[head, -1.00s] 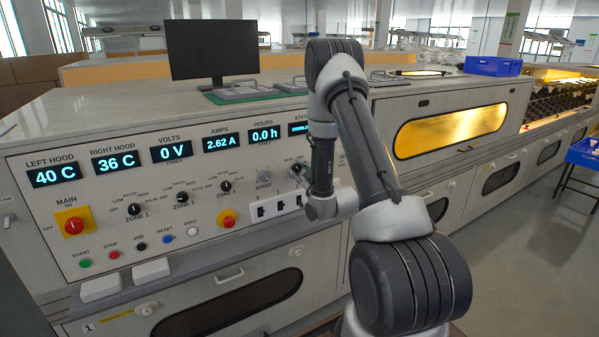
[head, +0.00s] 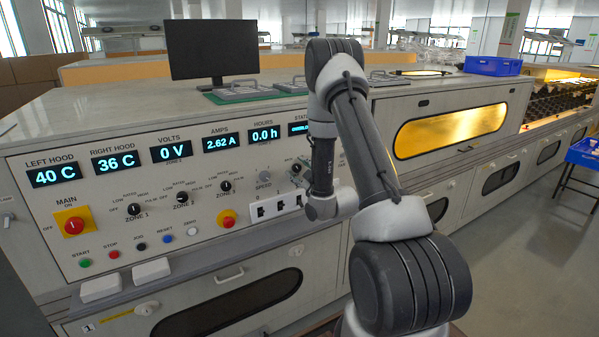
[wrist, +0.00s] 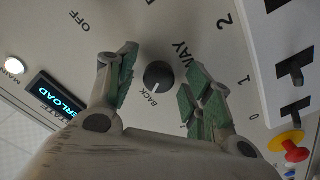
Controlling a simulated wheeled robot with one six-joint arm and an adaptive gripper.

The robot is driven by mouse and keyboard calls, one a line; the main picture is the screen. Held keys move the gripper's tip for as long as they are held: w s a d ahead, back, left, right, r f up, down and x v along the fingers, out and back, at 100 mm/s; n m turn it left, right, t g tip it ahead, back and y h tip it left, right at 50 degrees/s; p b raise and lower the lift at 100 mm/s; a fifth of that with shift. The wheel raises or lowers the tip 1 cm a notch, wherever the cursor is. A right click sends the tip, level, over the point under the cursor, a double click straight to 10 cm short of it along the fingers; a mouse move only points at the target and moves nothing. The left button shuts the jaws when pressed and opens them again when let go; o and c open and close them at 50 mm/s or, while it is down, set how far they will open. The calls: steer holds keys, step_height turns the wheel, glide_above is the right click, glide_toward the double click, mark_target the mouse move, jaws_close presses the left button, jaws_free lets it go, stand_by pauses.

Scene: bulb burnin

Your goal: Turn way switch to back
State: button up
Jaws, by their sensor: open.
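The way switch is a round black knob (wrist: 158,77) on the pale panel, in the middle of the wrist view. Its white mark points toward the printed word BACK. My gripper (wrist: 160,88) is open, with one green-padded finger on each side of the knob. Gaps show between both fingers and the knob, and nothing is held. In the head view my gripper (head: 304,172) is at the panel's right part, small and partly hidden by my wrist.
A lit display (wrist: 57,98) and white MAIN lamp (wrist: 15,65) lie left. Zone knobs (head: 183,197) sit further left on the panel in the head view.

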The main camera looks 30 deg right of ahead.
steer(key=s, duration=0.7)
steer(key=shift+s, duration=0.25)
steer(key=shift+d, duration=0.1)
